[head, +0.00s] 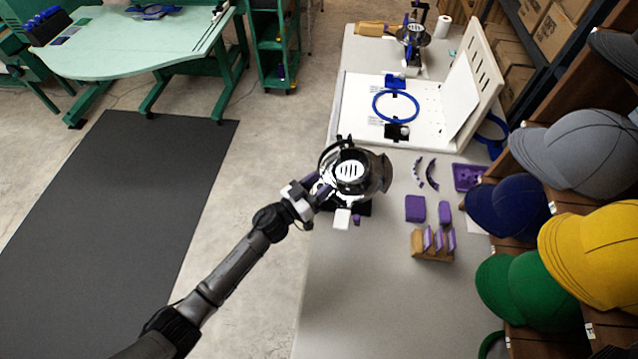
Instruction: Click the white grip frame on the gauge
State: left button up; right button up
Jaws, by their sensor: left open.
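The gauge (361,208) is clamped at the left edge of the long grey worktable, its dark base partly hidden by what sits over it. A round frame with a white, slotted face (350,171) and a dark curved metal band (382,172) sits on top of the gauge. I take this to be the white grip frame; whether it is seated or loose cannot be told. My left gripper (320,188) reaches in from the lower left and is open, close against the frame's left side. Its fingertips are small and partly hidden, so contact is unclear. My right gripper is out of view.
A blue hoop (396,106) lies on a white board behind the gauge. Purple blocks (415,208), a brown holder (432,245) and a purple tray (468,177) lie to the right. Caps (586,250) line the right shelf. The table's near part is clear.

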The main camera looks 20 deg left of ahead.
pick_arm(q)
jog(key=shift+s+d+f, duration=0.2)
jog(key=shift+f, duration=0.1)
jog(key=shift+s+a, duration=0.15)
jog(key=shift+s, duration=0.05)
jog(key=p+v, duration=0.1)
jog(key=v, duration=1.2)
jog(key=shift+a+r+p, duration=0.2)
jog(key=shift+r+p, duration=0.05)
jog(key=shift+p, duration=0.05)
